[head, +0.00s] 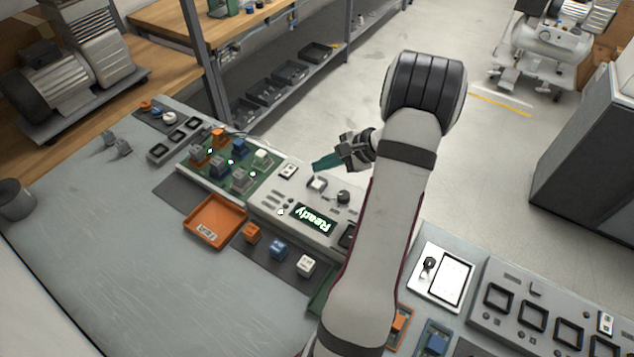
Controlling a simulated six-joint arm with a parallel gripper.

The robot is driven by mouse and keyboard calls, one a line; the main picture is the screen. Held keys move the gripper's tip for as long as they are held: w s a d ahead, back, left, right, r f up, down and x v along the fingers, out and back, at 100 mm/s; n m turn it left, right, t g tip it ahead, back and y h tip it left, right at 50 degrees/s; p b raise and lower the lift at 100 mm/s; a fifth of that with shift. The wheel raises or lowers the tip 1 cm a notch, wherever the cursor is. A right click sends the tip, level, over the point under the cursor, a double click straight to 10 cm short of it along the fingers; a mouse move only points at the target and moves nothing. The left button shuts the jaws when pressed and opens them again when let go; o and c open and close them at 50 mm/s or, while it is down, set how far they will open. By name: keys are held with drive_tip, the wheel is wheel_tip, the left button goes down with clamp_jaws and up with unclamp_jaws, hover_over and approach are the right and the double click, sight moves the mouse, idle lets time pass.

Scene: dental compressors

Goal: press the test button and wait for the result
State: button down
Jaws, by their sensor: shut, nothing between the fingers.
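The test panel (272,196) is a light grey box in the middle of the table. Its display (315,219) shows "Ready" in lit letters, seen upside down. A square pale button (317,184), which looks like the test button, sits on its top, left of a round dark knob (343,197).
A green board (215,181) with several coloured blocks and lit green lamps adjoins the panel on the left. An orange tray (215,221) and loose orange, blue and white blocks lie in front. My arm hides part of the panel's right side.

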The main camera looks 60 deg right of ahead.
sight(311, 181)
drive_tip(key=shift+f, duration=1.55)
drive_tip(key=shift+f, duration=0.15)
idle(0.7)
drive_tip(key=shift+f, duration=0.25)
drive_tip(key=shift+f, duration=0.45)
idle(0.6)
drive_tip(key=shift+r, duration=0.9)
drive_tip(key=shift+r, duration=2.45)
